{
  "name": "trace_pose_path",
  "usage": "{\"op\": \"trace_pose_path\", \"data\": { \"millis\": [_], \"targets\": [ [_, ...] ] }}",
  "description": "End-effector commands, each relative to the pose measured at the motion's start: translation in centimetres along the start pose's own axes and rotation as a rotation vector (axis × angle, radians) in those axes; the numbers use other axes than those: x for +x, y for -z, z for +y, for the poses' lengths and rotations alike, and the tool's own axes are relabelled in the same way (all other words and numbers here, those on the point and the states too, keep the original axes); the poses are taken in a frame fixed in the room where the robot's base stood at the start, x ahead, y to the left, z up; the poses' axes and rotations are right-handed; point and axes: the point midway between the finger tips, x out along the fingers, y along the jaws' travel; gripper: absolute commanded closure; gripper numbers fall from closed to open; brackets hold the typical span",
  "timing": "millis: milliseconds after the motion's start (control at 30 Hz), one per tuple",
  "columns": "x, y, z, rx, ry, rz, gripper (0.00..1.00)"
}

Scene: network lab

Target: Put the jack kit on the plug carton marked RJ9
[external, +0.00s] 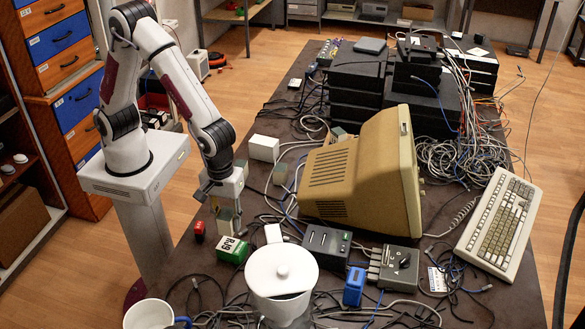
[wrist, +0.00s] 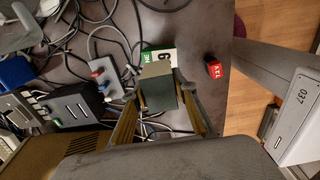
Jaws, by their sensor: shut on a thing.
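The plug carton marked RJ9 (external: 232,249) is a green and white box on the dark table, near its left edge. My gripper (external: 228,218) points down just above and behind it in the external view. In the wrist view, my gripper (wrist: 158,94) is shut on a small grey-green box with a beige side, which appears to be the jack kit (wrist: 156,92). The kit covers part of the carton (wrist: 162,57), whose green and white edges show around it. I cannot tell whether kit and carton touch.
A small red block (external: 199,231) lies left of the carton. A beige monitor (external: 350,175) and loose cables fill the middle.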

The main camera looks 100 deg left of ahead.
Motion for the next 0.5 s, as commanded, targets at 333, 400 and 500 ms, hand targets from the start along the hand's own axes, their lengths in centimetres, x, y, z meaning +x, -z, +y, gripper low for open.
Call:
{"op": "trace_pose_path", "data": {
  "millis": [333,400,500],
  "targets": [
    [2.5,0.0,0.0,0.000,-0.001,0.000,0.96],
    [2.5,0.0,0.0,0.000,-0.001,0.000,0.96],
    [2.5,0.0,0.0,0.000,-0.001,0.000,0.96]
  ]
}}
